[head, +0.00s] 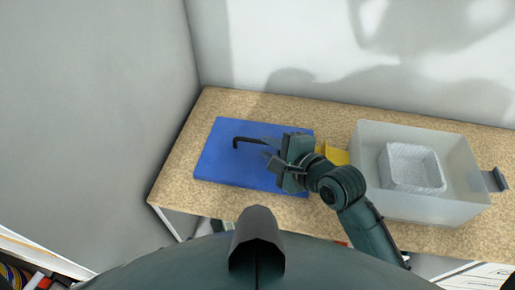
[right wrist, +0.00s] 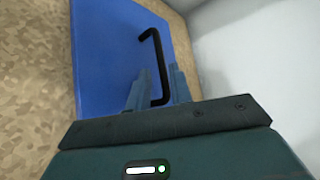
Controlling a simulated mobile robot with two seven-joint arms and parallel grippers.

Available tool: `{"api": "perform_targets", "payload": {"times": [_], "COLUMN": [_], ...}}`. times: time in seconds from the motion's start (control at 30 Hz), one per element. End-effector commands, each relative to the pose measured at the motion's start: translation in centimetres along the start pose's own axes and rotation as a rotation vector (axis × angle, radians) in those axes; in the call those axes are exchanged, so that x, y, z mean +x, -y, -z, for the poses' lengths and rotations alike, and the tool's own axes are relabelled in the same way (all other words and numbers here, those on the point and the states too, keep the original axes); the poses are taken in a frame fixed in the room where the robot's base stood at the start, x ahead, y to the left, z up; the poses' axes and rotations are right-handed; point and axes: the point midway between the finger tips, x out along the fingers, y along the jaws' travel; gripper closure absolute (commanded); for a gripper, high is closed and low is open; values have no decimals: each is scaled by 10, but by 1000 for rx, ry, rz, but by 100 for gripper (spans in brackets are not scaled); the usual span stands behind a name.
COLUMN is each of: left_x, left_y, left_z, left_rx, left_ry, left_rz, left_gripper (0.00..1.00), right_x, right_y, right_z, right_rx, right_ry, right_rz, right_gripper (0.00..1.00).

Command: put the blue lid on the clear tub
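The blue lid (head: 225,165) lies flat on the counter at the left in the head view, with a black bar handle (head: 250,140) on top. It also shows in the right wrist view (right wrist: 105,50), where its bent handle (right wrist: 157,60) reaches between my fingers. My right gripper (head: 266,150) is over the lid's right part, fingers apart on either side of the handle, with small gaps visible in the right wrist view (right wrist: 160,78). The clear tub (head: 375,135) stands at the right of the counter, open on top, with a white basket-like container (head: 412,168) inside. My left gripper is not in view.
The speckled counter (head: 175,185) has a wall behind and one at the left. A yellow item (head: 334,154) sits between lid and tub, partly hidden by my right arm. A dark grey piece (head: 495,180) juts out at the tub's right side.

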Motion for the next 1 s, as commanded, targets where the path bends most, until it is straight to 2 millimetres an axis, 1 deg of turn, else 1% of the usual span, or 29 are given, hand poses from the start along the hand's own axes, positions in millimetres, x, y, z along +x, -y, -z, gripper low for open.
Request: {"api": "perform_targets", "payload": {"times": [0.03, 0.13, 0.2, 0.3, 0.53, 0.8, 1.0], "left_x": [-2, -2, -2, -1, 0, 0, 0], "left_y": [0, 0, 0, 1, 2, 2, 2], "left_z": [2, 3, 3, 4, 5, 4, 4], "left_rx": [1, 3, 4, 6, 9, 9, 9], "left_ry": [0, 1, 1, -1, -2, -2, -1], "left_rz": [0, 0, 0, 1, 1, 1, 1], "left_gripper": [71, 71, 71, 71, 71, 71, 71], "right_x": [8, 23, 31, 37, 38, 37, 37], "right_y": [2, 2, 2, 1, 1, 1, 2], "right_z": [0, 0, 0, 0, 0, 0, 0], "right_rx": [-2, -2, -1, 0, 0, 0, -1], "right_ry": [0, 0, 0, 0, 0, 0, 1], "right_rz": [0, 0, 1, 1, 1, 1, 2], "right_gripper": [78, 78, 78, 78, 78, 100, 100]}}
